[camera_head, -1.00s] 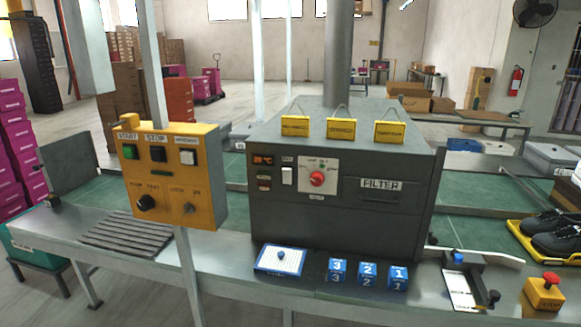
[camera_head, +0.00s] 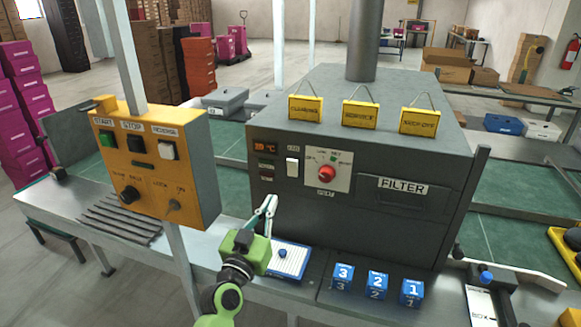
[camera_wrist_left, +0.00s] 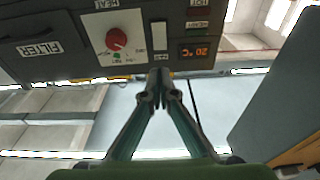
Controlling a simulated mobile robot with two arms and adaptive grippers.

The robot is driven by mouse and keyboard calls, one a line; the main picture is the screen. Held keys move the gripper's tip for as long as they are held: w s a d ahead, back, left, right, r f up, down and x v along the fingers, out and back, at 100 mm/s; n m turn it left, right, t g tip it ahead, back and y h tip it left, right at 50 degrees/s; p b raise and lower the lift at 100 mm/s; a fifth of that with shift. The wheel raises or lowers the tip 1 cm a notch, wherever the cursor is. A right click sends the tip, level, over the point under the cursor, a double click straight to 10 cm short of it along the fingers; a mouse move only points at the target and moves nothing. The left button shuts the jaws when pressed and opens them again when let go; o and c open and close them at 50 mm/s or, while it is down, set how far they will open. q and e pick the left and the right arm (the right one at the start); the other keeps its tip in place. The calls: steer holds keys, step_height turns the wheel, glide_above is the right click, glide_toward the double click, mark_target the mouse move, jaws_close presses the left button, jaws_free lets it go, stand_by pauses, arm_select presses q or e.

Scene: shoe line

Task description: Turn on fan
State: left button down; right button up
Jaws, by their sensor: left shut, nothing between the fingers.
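The dark grey machine (camera_head: 350,220) has a control panel on its front. A white rocker switch (camera_head: 292,167) sits left of a red knob (camera_head: 327,173) on a white plate; the label above the switch is too small to read. In the left wrist view, upside down, the switch (camera_wrist_left: 159,36) lies between the knob (camera_wrist_left: 116,39) and an orange display (camera_wrist_left: 197,50) reading 20 °C. My left gripper (camera_head: 270,203) is below and left of the switch, apart from it. Its fingertips (camera_wrist_left: 158,88) are together and empty. My right gripper is out of view.
A yellow control box (camera_head: 155,160) on a post stands left of the machine. A blue-edged pad (camera_head: 290,262) and blue number blocks (camera_head: 376,284) lie on the front ledge. Yellow signs (camera_head: 360,114) stand on top. A FILTER drawer (camera_head: 402,188) is at right.

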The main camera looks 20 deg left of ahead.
arm_select(q)
steer(key=p, duration=0.1)
glide_toward(291, 163)
steer(key=w, duration=0.4)
steer(key=w+r, duration=0.1)
steer(key=w, duration=0.1)
steer(key=shift+d, duration=0.15)
steer(key=shift+w, duration=0.45)
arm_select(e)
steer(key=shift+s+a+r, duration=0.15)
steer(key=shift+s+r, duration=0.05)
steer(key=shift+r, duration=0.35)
arm_select(q)
steer(key=shift+r, duration=0.1)
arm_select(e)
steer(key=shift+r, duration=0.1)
